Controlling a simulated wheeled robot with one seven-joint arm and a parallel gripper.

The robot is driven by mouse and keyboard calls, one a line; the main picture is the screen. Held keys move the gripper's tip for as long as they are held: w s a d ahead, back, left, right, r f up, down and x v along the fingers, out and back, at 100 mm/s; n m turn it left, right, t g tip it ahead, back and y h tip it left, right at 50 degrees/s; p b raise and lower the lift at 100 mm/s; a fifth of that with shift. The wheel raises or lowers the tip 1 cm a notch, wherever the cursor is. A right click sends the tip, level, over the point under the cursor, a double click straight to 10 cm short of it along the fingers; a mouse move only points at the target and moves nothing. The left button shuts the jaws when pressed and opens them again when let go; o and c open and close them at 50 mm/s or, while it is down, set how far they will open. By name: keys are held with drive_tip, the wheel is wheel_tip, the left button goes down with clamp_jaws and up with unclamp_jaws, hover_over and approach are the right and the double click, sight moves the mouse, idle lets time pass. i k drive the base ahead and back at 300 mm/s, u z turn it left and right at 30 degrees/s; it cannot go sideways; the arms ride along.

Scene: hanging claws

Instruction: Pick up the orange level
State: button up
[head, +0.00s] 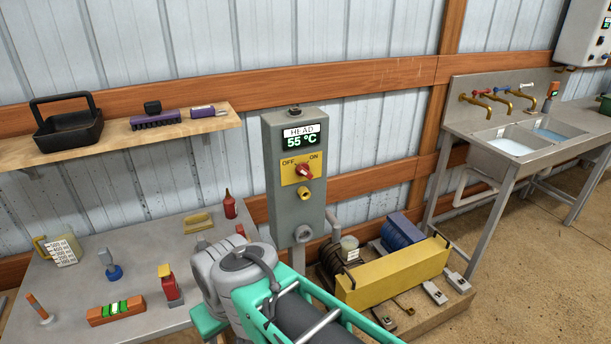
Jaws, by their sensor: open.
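The orange level (101,316) lies on the grey table at the lower left of the head view. It is a short orange bar with bright green vials in its middle, and nothing covers it. My gripper is not in view. Only grey and teal parts of my arm show at the bottom centre, to the right of the level.
On the grey table (120,245) stand a measuring jug (66,252), a blue-based tool (110,266), a red-and-yellow item (170,285), an orange-handled item (38,308), a yellow-tan block (198,222) and a red bottle (229,206). A grey control box (290,220) stands at centre.

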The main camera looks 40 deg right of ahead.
sight(98, 316)
drive_tip(key=u, duration=1)
drive_tip(key=i, duration=0.45)
drive_tip(key=u, duration=0.5)
